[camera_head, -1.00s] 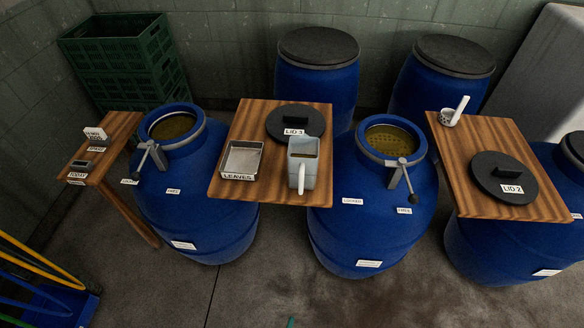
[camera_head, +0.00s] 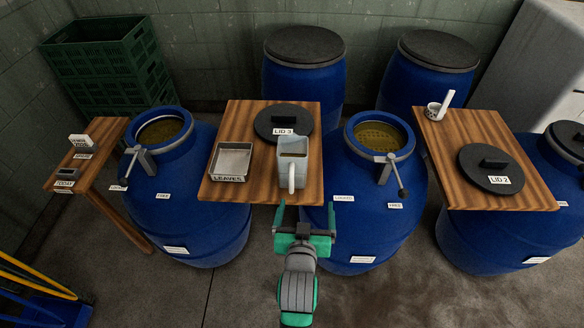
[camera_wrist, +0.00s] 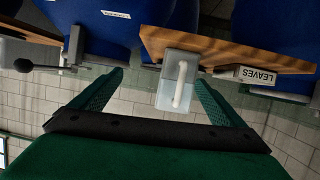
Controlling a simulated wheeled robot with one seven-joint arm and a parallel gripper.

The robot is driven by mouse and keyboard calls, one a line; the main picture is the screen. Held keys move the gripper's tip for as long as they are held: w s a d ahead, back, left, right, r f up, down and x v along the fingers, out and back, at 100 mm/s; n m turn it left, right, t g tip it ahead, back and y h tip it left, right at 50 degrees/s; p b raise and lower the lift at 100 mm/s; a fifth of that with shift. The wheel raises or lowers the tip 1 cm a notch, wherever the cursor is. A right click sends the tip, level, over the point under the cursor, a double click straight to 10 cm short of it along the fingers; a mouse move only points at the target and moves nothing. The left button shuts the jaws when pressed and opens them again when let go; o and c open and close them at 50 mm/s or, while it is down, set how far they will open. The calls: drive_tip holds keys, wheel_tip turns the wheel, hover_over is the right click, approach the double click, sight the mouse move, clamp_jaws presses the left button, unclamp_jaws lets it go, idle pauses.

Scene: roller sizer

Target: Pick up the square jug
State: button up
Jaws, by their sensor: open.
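The square jug (camera_head: 293,164) is pale grey with a white handle on its near side. It stands upright at the front right of the middle wooden board, close to its front edge. My gripper (camera_head: 305,215) is open and empty, in front of that edge and just short of the jug. In the wrist view the jug (camera_wrist: 178,80) appears upside down, with its handle facing me. It shows between the two fingers of my gripper (camera_wrist: 160,90), beyond their tips as far as I can tell. Nothing hides the jug.
The middle board (camera_head: 240,120) also bears a LEAVES tray (camera_head: 218,160) and the LID 3 lid (camera_head: 283,120). Open blue barrels stand at left (camera_head: 190,220) and right (camera_head: 365,225) of it.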

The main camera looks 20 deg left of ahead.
drive_tip(key=shift+g+y, duration=0.3)
drive_tip(key=shift+y, duration=0.1)
drive_tip(key=w+a+r, duration=0.1)
drive_tip(key=a+r, duration=0.1)
drive_tip(key=w+a+r, duration=0.1)
drive_tip(key=w+r, duration=0.1)
drive_tip(key=w+a+r, duration=0.1)
drive_tip(key=a+r, duration=0.1)
drive_tip(key=shift+w+a+r, duration=0.25)
drive_tip(key=shift+a+r, duration=0.05)
drive_tip(key=shift+r, duration=0.1)
drive_tip(key=shift+w+a, duration=0.15)
drive_tip(key=shift+w, duration=0.05)
approach(294, 149)
drive_tip(key=x, duration=0.4)
drive_tip(key=shift+w+a+f, duration=0.15)
drive_tip(key=shift+f, duration=0.15)
drive_tip(key=shift+a, duration=0.25)
drive_tip(key=c, duration=0.3)
drive_tip(key=shift+d, duration=0.3)
drive_tip(key=c, duration=1)
drive_tip(key=shift+d+r, duration=0.1)
drive_tip(key=c, duration=0.4)
drive_tip(key=shift+r, duration=0.1)
